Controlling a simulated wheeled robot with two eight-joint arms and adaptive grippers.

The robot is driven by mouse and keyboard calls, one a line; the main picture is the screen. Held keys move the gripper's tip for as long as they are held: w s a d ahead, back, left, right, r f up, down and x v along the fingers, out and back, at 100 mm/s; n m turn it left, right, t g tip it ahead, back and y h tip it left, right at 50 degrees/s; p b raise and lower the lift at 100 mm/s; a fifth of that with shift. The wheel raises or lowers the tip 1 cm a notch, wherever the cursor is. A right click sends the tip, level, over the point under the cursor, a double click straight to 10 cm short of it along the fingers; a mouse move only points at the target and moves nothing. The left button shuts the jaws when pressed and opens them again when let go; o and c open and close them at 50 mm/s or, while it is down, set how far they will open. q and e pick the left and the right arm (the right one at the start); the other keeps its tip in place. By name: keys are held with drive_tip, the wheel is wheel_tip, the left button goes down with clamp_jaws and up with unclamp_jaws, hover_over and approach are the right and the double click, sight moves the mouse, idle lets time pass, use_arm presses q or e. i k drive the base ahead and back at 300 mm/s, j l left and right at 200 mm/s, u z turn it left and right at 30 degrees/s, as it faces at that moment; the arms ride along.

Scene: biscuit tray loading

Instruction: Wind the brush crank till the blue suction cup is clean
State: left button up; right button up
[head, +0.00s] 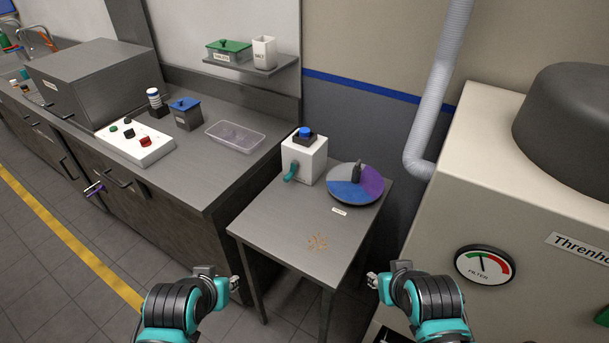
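A white box-shaped device (304,160) stands at the back left of the small grey table. A blue suction cup (305,132) sits in a dark holder on its top; whether it is clean is too small to tell. A teal crank handle (291,172) is on the device's front left side. My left gripper (235,284) is in front of the table's left side, apart from everything. My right gripper (373,281) is in front of the table's right side, also apart from the device. Both look empty, but their finger gaps are not clear.
A round blue, purple and grey disc (343,190) with a dark knob lies right of the device. A clear tray (235,136) and a button panel (135,142) are on the left counter. A large machine (480,200) stands right.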

sight(294, 165)
drive_tip(key=j+z, duration=0.2)
drive_tip(key=z, duration=0.25)
drive_tip(key=i+j+z, duration=0.1)
drive_tip(key=z, duration=0.3)
drive_tip(key=j+z, duration=0.3)
drive_tip(key=z, duration=0.15)
drive_tip(key=j+z, duration=0.1)
drive_tip(key=j, duration=0.3)
drive_tip(key=k+j+z, duration=0.15)
drive_tip(key=j, duration=0.25)
drive_tip(key=j+z, duration=0.1)
drive_tip(key=j, duration=0.35)
drive_tip(key=k+j+z, duration=0.15)
drive_tip(key=j, duration=0.25)
drive_tip(key=k+j+z, duration=0.1)
drive_tip(key=j, duration=0.25)
drive_tip(key=k+j+z, duration=0.15)
drive_tip(key=j, duration=0.25)
drive_tip(key=k+j+z, duration=0.1)
drive_tip(key=j, duration=0.25)
drive_tip(key=k+j, duration=0.15)
drive_tip(key=j, duration=0.2)
drive_tip(key=k+j, duration=0.15)
drive_tip(key=j, duration=0.15)
drive_tip(key=k+j, duration=0.1)
drive_tip(key=j, duration=0.25)
